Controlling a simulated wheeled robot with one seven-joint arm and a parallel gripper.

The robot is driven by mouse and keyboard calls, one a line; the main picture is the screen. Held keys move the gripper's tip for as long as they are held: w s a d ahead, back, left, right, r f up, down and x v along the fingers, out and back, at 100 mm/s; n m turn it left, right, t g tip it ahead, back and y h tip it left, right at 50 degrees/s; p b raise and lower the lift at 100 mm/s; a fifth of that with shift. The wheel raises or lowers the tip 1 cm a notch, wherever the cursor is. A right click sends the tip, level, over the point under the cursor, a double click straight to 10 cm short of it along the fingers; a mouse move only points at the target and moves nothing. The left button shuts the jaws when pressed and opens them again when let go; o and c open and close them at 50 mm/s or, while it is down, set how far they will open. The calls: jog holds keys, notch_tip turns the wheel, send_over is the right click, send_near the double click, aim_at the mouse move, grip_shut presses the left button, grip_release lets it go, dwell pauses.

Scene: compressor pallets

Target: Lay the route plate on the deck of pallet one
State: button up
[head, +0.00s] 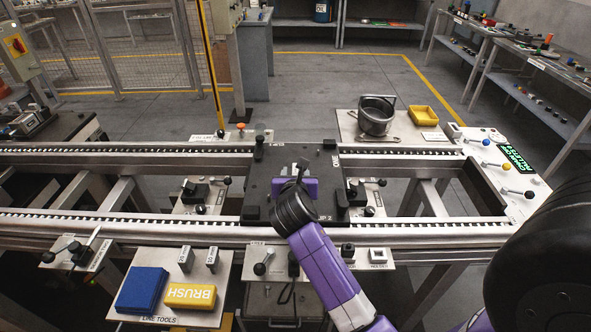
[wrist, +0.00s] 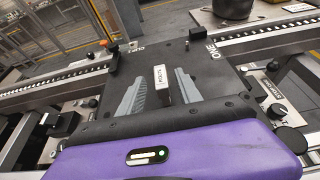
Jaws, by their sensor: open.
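Pallet one (head: 262,207) is a black square deck marked "ONE" on the conveyor rails, and it fills the middle of the wrist view (wrist: 215,60). The route plate (wrist: 161,85) is a small pale plate with dark lettering. It shows between my two grey fingers, over the deck. My gripper (wrist: 160,88) is open, with a finger on each side of the plate and visible gaps. In the head view my purple gripper (head: 299,172) is above the middle of the deck. Its body hides part of the deck. I cannot tell exactly how the plate's underside meets the deck.
Black posts stand at the deck's corners. Levered brackets (head: 203,195) flank the pallet.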

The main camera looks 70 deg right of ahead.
jog(key=v, duration=0.8)
dwell(0.4)
